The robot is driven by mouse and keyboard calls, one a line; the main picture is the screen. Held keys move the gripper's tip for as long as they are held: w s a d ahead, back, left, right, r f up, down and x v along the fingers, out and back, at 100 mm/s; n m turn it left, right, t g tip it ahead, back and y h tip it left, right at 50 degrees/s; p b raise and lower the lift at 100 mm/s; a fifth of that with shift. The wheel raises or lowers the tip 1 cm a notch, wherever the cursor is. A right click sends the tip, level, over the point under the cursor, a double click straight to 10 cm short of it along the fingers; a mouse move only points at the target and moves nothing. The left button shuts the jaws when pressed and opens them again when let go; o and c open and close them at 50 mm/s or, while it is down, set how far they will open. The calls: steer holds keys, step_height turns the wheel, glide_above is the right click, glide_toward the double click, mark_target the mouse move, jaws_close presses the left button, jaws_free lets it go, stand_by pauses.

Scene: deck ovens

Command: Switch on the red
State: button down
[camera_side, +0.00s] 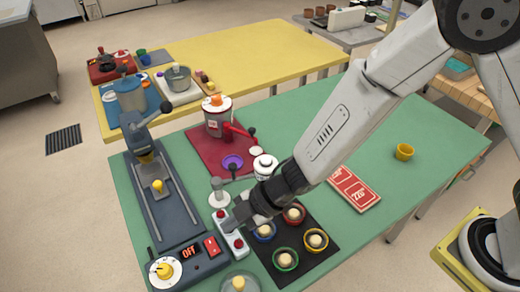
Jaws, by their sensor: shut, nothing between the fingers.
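A red switch (212,247) sits on the front panel of a dark blue-grey machine (133,184) at the lower left. Beside it are a small display (189,252) reading OFF and a white dial (165,271) with a yellow knob. Right of the switch lies a white block (242,252) with red round parts on top, partly hidden by my gripper. My gripper (230,222) is shut and empty, low over the back part of this block, to the upper right of the red switch. I cannot tell whether it touches the block.
Several coloured rings with pale pieces stand on a black mat (318,268) right of the block. A red mat (203,151) holds a red-and-white machine (217,115). A red sign (354,188) and a yellow cup (404,151) lie right on the green table (300,110).

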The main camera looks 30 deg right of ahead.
mark_target(207, 243)
steer(key=x, duration=0.5)
steer(key=shift+w+d+f, duration=0.2)
steer(key=shift+f, duration=0.35)
steer(key=shift+w+f, duration=0.2)
steer(key=shift+f, duration=0.4)
steer(key=shift+w+f, duration=0.25)
steer(key=shift+f, duration=0.3)
steer(key=shift+w+f, duration=0.15)
steer(key=shift+f, duration=0.1)
steer(key=shift+s, duration=0.25)
steer(key=shift+s+r, duration=0.1)
steer(key=shift+s, duration=0.5)
steer(key=shift+r, duration=0.15)
